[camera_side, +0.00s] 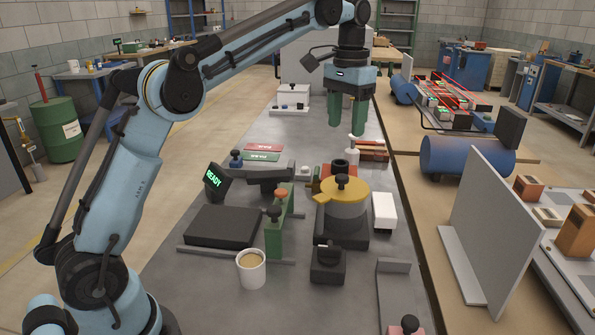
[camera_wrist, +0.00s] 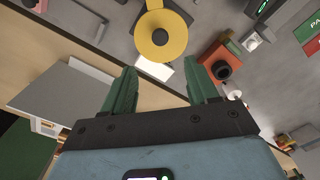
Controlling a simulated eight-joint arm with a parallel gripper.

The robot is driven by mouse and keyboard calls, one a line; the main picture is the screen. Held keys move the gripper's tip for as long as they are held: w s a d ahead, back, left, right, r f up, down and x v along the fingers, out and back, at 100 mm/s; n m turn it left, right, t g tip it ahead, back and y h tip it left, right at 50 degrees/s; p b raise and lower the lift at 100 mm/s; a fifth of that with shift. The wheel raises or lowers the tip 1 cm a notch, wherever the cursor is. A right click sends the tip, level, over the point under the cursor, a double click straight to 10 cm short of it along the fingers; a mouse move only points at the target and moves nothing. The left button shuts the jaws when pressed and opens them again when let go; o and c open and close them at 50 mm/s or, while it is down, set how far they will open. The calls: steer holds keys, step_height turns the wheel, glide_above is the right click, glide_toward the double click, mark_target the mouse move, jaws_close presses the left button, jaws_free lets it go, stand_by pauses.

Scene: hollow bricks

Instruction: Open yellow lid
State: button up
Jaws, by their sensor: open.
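The yellow lid (camera_side: 338,189) is a round disc with a black knob on top and a small tab at its left. It sits on a grey pot (camera_side: 345,211) on a dark base in the middle of the bench, and looks closed. In the wrist view the yellow lid (camera_wrist: 175,44) shows from above at the top centre, with its black knob. My gripper (camera_side: 347,128) has green fingers and hangs above and behind the lid, well clear of it. In the wrist view its fingers (camera_wrist: 163,80) are spread apart with nothing between them.
A white block (camera_side: 384,211) stands right of the pot. A red block with a black ring (camera_side: 341,167) stands behind it. A black box (camera_side: 328,264), a mug (camera_side: 251,268) and a green upright piece (camera_side: 275,232) stand in front and left. The air above the lid is free.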

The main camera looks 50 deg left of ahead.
mark_target(342, 176)
steer(key=shift+f, duration=6.1)
steer(key=shift+c, duration=0.2)
jaws_close()
